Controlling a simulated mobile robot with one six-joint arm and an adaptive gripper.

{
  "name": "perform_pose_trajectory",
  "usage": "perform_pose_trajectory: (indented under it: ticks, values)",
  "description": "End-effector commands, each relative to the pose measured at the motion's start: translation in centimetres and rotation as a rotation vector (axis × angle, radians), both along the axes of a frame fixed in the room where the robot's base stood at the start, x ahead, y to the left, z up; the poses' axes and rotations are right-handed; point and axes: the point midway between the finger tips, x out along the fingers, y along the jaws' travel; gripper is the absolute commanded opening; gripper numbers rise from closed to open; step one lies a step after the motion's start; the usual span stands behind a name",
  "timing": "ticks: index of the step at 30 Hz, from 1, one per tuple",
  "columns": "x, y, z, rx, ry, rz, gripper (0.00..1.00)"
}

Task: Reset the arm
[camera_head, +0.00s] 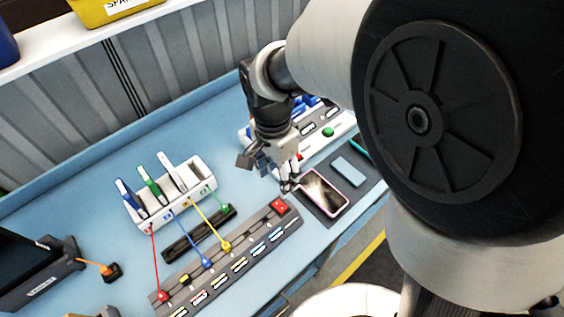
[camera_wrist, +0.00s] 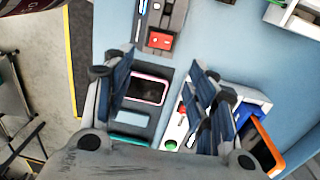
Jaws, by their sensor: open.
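My gripper (camera_head: 289,186) hangs over the blue bench, near a pink-framed phone (camera_head: 325,192) and the red-switch end of a grey power strip (camera_head: 240,255). In the wrist view my gripper (camera_wrist: 163,78) has its fingers spread wide, with nothing between them but the bench items below. There the phone (camera_wrist: 148,89) lies on a dark mat beside the left finger. The red switch (camera_wrist: 159,41) is above it in the picture. My arm reaches in from the upper right of the head view and hides part of the bench.
A white rack (camera_head: 180,195) holds several upright modules, with coloured cables running to the strip. A light-blue block (camera_head: 350,171) lies beside the phone. A white unit with a green button (camera_head: 330,131) stands behind my gripper. A dark device (camera_head: 35,270) sits at the far left.

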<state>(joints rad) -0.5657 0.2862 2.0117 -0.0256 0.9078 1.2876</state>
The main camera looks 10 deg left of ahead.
Motion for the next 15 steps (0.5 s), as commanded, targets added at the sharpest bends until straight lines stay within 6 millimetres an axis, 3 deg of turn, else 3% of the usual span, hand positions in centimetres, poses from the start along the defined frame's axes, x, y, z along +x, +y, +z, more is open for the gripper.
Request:
perform_pose_trajectory:
  ticks: [15]
  values:
    - [-0.02,0.01,0.61,-0.002,0.001,0.0,0.52]
